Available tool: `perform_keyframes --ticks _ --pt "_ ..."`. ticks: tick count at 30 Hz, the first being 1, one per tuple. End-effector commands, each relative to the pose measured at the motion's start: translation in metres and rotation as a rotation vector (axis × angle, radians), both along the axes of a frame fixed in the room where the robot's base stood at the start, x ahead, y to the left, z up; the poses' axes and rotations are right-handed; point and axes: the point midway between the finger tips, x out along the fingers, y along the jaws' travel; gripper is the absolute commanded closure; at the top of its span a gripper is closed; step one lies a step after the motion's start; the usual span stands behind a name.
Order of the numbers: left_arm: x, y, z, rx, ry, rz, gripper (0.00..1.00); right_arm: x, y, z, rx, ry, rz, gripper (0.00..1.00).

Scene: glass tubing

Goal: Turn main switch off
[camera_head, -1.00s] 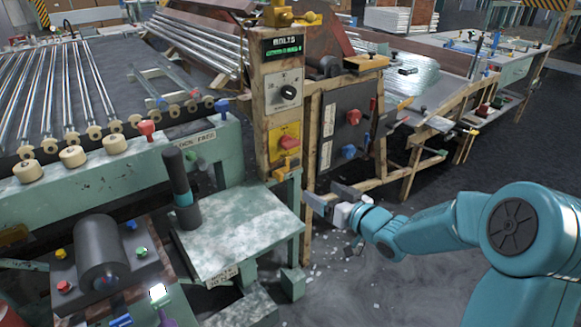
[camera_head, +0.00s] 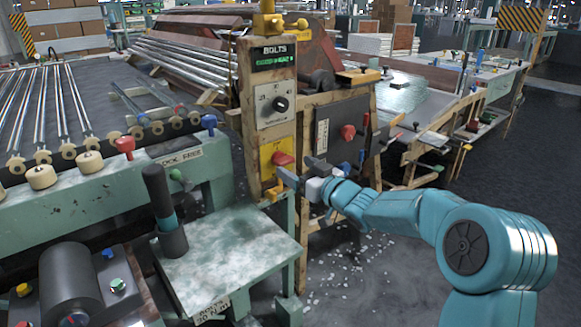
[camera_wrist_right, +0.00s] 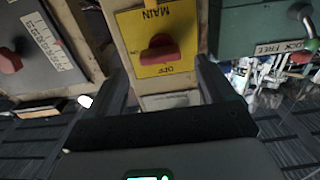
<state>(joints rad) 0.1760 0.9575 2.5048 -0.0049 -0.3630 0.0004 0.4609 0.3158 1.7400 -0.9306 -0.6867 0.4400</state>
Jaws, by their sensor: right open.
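The main switch is a red knob (camera_head: 283,159) on a yellow plate (camera_head: 265,152), low on the wooden control post (camera_head: 252,100). In the right wrist view the red knob (camera_wrist_right: 160,50) lies roughly sideways on the plate, with MAIN and OFF lettered upside down. My right gripper (camera_head: 298,172) is just in front of the switch, slightly below and right of the knob. In the wrist view its open fingers (camera_wrist_right: 160,72) stand left and right of the knob, seemingly apart from it, with nothing between them. My left gripper is not in view.
A dark panel with another red knob (camera_head: 348,131) stands to the right. A green-topped stand (camera_head: 225,250) is below left. Open floor lies at the right.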

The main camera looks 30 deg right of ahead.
Motion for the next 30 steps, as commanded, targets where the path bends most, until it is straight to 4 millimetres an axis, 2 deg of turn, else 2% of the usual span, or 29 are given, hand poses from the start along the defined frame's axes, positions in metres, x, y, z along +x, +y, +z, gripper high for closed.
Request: perform_keyframes --ticks 3,6,16,17,21,22,30 --pt "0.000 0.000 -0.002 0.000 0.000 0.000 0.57 0.019 0.002 -0.001 0.000 0.000 0.001 0.17" --pt "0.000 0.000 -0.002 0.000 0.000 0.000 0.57 0.028 0.003 0.000 -0.001 0.000 0.001 0.17" --pt "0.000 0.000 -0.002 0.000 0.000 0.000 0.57 0.033 0.002 0.000 0.000 0.001 0.000 0.17" --pt "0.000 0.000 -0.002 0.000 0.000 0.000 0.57 0.033 0.003 0.000 0.000 0.001 0.000 0.24" --pt "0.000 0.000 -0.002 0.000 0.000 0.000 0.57 0.033 0.002 0.000 0.000 0.000 0.000 0.69" --pt "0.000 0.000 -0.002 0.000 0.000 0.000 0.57 0.033 0.002 0.000 0.000 0.000 0.000 0.73" --pt "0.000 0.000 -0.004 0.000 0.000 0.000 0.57 0.033 0.003 0.000 -0.021 -0.002 0.000 0.73"
